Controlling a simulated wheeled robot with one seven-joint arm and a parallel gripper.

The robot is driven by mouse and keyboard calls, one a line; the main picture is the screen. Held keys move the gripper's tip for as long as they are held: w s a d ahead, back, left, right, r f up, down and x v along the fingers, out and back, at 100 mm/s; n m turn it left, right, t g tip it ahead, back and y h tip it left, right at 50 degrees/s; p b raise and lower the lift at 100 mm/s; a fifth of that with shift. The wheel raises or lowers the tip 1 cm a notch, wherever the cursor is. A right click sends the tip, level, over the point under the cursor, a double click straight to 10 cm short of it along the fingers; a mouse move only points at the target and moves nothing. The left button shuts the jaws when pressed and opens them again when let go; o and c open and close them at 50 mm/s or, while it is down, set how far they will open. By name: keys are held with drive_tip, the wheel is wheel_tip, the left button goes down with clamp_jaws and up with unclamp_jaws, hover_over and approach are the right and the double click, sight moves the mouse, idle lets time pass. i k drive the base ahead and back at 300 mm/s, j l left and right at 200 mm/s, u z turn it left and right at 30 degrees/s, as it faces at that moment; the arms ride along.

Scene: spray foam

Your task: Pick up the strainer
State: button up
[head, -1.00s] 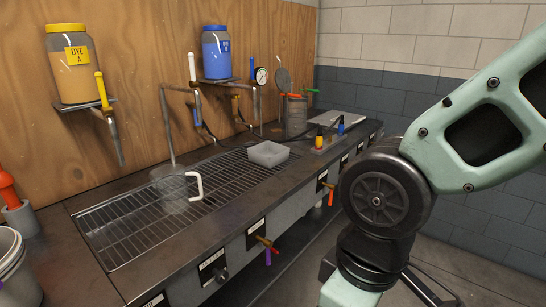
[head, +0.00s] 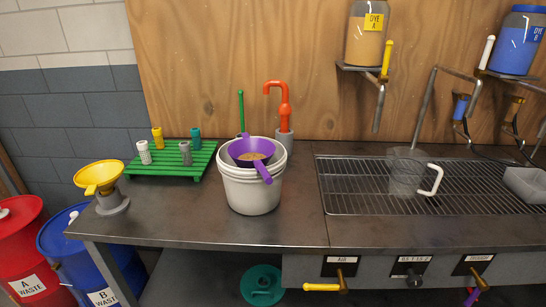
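The strainer (head: 254,149) is purple and rests in the mouth of a white bucket (head: 252,191) on the metal counter. Its handle (head: 263,173) hangs over the bucket's front rim, pointing toward me and slightly right. Something tan and grainy shows in its bowl. A second, grey-white rim shows around the strainer inside the bucket. My gripper is not in the current head view, so its state and distance from the strainer do not show.
Left of the bucket are a green rack (head: 173,161) with several small bottles and a yellow funnel (head: 98,178) on a grey stand. A red-orange pipe-like tool (head: 284,103) stands behind the bucket. A clear pitcher (head: 407,172) stands on the grate. The front counter is clear.

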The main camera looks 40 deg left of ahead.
sight(247, 152)
drive_tip(key=u, duration=1.6)
drive_tip(key=j+z, duration=0.3)
drive_tip(key=j, duration=0.3)
